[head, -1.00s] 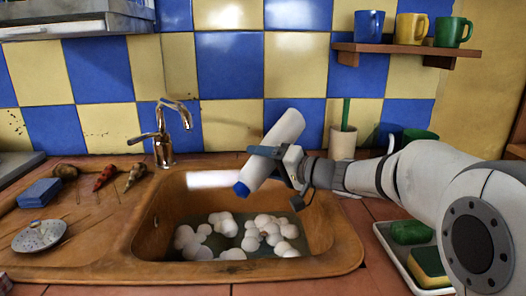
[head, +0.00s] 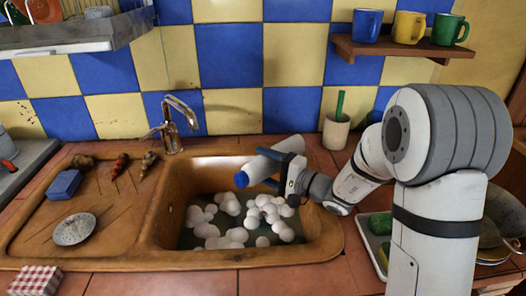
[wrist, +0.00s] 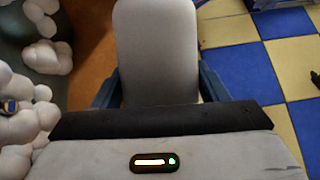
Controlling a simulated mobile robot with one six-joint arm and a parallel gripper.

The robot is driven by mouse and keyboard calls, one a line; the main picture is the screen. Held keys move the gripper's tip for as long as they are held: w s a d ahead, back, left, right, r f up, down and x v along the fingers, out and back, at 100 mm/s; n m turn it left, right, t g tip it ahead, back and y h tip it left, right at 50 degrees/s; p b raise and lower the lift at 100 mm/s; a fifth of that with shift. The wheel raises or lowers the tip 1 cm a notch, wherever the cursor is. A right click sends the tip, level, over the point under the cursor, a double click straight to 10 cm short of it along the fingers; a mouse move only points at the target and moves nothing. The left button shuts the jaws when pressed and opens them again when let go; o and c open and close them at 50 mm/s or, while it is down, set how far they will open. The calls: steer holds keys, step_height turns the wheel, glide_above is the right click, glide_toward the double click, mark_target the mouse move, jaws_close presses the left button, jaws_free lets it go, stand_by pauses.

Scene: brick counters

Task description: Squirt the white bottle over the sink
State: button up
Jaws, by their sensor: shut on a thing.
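The white bottle (head: 262,165) with a blue cap lies tilted in my gripper (head: 284,166), over the right part of the sink. Its cap end points left and down. My gripper is shut around the bottle's body. In the wrist view the bottle (wrist: 156,45) fills the space between the jaws. The brown sink (head: 327,240) holds dark water with several clumps of white foam (head: 243,222) below the bottle. No white stream shows at the cap now.
A metal faucet (head: 172,125) stands behind the sink. On the left drainboard are a blue sponge (head: 64,184) and a round scourer dish (head: 74,229). A cup (head: 336,132) stands behind my arm. A shelf (head: 395,50) with mugs hangs at upper right.

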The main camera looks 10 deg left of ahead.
mark_target(248, 174)
steer(key=s+a+m, duration=0.1)
steer(key=m, duration=0.1)
steer(key=s+a+r+m, duration=0.1)
steer(key=s+m, duration=0.1)
steer(key=s+a+r+m, duration=0.1)
steer(key=shift+s+m+t+y+p, duration=0.3)
steer(key=shift+s+m+p, duration=0.05)
steer(key=shift+s+m, duration=0.05)
steer(key=shift+s+a+r+m+t, duration=0.1)
steer(key=shift+s+a+m+t, duration=0.1)
steer(key=shift+s+m, duration=0.35)
steer(key=shift+s+a+r+m+t, duration=0.1)
steer(key=shift+s+a+m+t, duration=0.15)
steer(key=shift+m, duration=0.4)
